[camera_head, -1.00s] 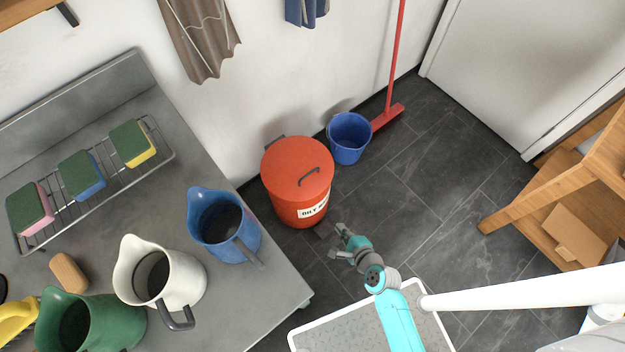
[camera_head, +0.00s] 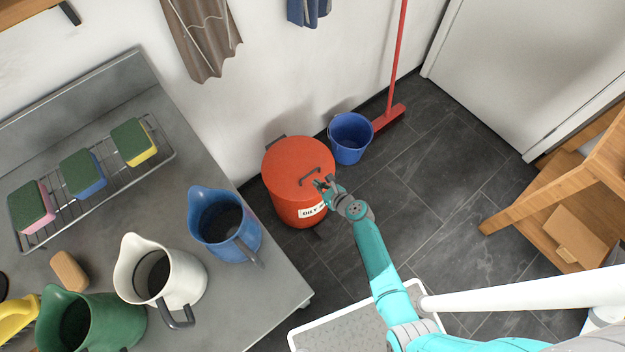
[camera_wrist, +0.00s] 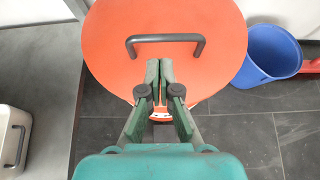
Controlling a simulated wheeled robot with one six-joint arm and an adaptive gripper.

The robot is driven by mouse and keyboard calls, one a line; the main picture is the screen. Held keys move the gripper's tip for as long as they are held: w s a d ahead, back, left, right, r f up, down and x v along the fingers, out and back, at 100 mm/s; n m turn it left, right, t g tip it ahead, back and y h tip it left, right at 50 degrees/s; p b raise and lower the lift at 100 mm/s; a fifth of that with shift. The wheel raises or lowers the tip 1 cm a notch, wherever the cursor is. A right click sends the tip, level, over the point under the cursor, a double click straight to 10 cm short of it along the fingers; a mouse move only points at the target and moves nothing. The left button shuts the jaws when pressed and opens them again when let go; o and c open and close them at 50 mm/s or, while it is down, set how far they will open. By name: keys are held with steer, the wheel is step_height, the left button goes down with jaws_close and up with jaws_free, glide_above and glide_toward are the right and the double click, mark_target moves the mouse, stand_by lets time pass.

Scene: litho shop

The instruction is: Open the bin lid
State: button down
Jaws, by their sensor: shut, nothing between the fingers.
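The red bin (camera_head: 290,208) stands on the floor against the wall, with a white label on its front. Its round red lid (camera_head: 290,160) is closed and has a dark bar handle (camera_head: 309,176) on top. In the wrist view the lid (camera_wrist: 110,60) fills the upper middle, and the handle (camera_wrist: 165,38) lies crosswise just beyond my fingertips. My gripper (camera_head: 322,184) is above the front edge of the lid. In the wrist view my gripper (camera_wrist: 159,66) is shut and empty, its fingertips apart from the handle in the picture.
A blue bucket (camera_head: 349,140) stands right of the bin, with a red broom (camera_head: 389,118) beside it. A grey counter (camera_head: 250,305) with jugs is at the left. A wooden shelf (camera_head: 520,204) is at the right. The floor (camera_head: 425,190) between is clear.

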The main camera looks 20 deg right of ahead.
mark_target(304, 174)
steer(key=shift+x, duration=2.05)
